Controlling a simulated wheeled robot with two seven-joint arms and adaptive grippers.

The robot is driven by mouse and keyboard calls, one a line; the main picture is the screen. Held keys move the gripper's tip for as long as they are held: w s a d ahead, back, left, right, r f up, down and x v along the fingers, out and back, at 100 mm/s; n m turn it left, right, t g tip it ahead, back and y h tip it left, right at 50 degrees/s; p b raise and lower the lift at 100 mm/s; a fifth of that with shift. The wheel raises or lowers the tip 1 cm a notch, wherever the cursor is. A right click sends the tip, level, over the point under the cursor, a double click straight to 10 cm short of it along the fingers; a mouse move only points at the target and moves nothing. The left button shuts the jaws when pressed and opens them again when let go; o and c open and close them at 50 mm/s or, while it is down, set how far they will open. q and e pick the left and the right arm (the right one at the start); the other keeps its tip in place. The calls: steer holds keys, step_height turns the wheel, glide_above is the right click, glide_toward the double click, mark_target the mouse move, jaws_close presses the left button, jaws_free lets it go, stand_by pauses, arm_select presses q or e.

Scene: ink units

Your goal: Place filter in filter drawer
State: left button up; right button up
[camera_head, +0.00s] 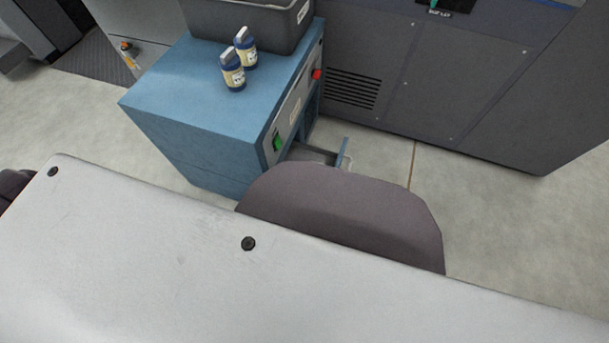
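Two small blue containers with cream labels and pale upper parts stand close together on the blue cabinet (180,80). One is the front container (233,76), the other the rear container (246,52). I cannot tell whether either is the filter. An open drawer (343,151) sticks out low from the cabinet's right face. Its inside looks grey, and its near part is hidden behind a dark rounded part of my body. Neither gripper is in view.
A dark grey bin (260,22) sits at the back of the cabinet top. The cabinet face has a green switch (278,142) and a red button (317,74). A large dark machine (440,80) stands behind. Floor (520,220) is clear at the right.

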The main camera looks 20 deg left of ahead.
mark_target(302, 178)
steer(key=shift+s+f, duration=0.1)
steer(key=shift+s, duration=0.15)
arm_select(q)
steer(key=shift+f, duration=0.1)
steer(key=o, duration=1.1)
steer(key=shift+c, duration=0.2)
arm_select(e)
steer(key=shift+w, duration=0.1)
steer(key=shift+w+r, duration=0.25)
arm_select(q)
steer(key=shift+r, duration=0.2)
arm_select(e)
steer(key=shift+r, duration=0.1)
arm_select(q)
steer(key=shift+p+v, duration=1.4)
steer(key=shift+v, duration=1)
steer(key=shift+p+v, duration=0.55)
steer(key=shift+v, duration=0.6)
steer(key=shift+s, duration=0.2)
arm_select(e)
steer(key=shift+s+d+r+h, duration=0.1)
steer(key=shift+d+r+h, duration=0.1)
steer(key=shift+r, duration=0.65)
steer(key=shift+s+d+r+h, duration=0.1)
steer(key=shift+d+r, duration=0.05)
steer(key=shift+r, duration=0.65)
